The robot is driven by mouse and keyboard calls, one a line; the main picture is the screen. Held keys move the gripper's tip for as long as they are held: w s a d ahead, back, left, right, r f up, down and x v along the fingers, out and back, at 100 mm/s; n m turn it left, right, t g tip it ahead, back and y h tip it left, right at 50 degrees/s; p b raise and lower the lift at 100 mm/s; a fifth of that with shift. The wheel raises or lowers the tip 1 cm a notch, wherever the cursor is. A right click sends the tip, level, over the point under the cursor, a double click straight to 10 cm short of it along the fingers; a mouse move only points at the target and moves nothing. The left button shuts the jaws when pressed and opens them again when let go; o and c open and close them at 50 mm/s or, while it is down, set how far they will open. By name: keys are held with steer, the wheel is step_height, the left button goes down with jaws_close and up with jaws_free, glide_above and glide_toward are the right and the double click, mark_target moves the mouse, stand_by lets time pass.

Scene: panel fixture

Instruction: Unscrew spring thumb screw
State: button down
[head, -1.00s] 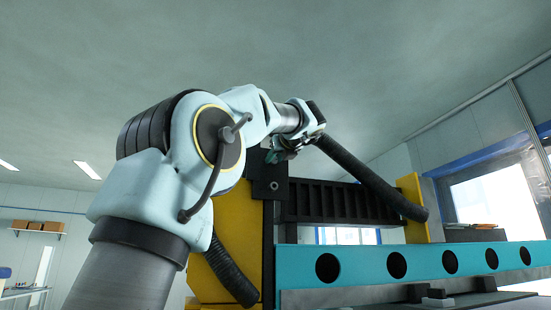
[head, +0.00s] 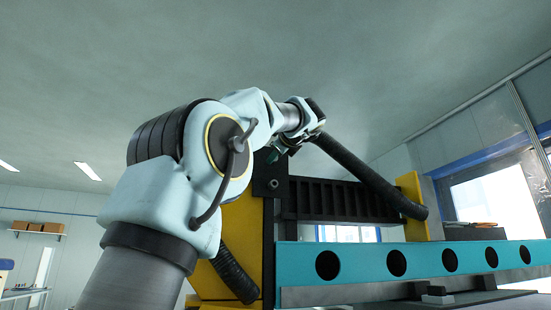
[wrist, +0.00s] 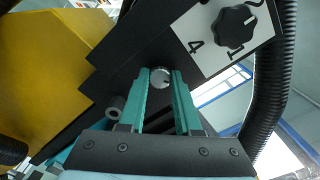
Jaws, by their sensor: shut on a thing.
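The spring thumb screw (wrist: 160,78) shows in the wrist view as a small silver knurled head against a dark panel (wrist: 150,50). My gripper (wrist: 162,74) has its two teal fingers on either side of the head and is shut on it. The spring and the screw's shaft are hidden. In the head view my gripper (head: 272,156) is small and partly hidden at the top of the black block (head: 264,205); the screw cannot be made out there.
A grey cylindrical stud (wrist: 115,112) lies left of my fingers in the wrist view. A black numbered knob (wrist: 234,26) is at upper right, beside a thick ribbed hose (wrist: 270,85). A yellow frame (wrist: 45,70) stands left. A teal beam (head: 430,262) crosses the head view's front.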

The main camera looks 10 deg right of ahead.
steer(key=shift+d+f+n+b, duration=0.15)
steer(key=shift+n+b, duration=1.15)
steer(key=shift+n, duration=6.7)
steer(key=shift+a+f+n+b, duration=0.1)
steer(key=shift+n+b, duration=1.15)
steer(key=shift+n, duration=6.75)
steer(key=c, duration=0.6)
jaws_free()
steer(key=shift+r, duration=0.1)
